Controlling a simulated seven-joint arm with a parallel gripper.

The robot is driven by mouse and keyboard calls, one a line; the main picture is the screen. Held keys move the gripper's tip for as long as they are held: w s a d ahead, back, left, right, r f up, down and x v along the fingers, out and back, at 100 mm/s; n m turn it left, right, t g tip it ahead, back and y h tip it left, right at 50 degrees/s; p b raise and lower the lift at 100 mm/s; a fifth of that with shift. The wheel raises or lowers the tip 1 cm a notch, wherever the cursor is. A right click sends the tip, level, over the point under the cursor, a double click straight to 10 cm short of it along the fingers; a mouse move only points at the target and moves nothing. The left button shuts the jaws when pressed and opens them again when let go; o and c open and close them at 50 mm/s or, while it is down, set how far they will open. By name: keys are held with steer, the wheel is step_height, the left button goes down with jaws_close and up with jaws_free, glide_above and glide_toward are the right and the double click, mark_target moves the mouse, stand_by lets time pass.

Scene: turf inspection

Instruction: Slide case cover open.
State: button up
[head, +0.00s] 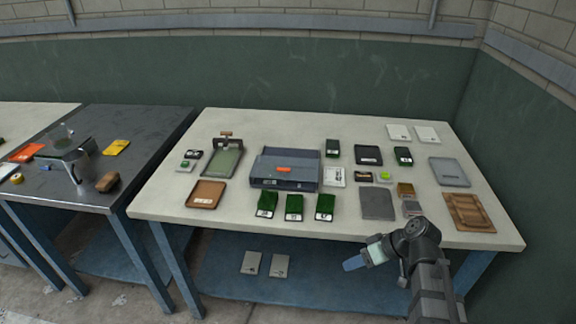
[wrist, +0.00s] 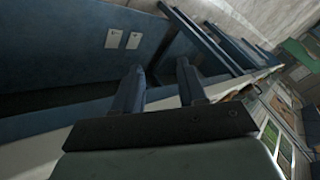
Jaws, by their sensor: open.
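The case (head: 285,171) is a grey-blue box near the middle of the pale table, with an orange patch on its top. Its cover appears to lie across the top; I cannot tell whether it has slid at all. My gripper (head: 352,264) is in front of the table's front edge, low and to the right of the case, well apart from it. In the wrist view my gripper (wrist: 158,85) shows two parted fingers with nothing between them. The case cannot be made out in the wrist view.
Three green turf boxes (head: 294,208) stand in front of the case. A brown tray (head: 206,194) and a green clipboard-like tray (head: 223,160) lie to its left. A wooden tray (head: 469,212) is at the right front. A dark table (head: 130,150) stands left.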

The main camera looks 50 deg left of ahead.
steer(key=a+r+n, duration=0.4)
steer(key=a+r, duration=0.5)
steer(key=a, duration=0.1)
steer(key=n+t+h, duration=0.2)
steer(key=n+t, duration=0.1)
steer(key=n, duration=0.4)
glide_toward(287, 169)
steer(key=x, duration=0.8)
steer(key=shift+s+a, duration=0.2)
steer(key=shift+a, duration=0.1)
steer(key=shift+c, duration=0.2)
jaws_close()
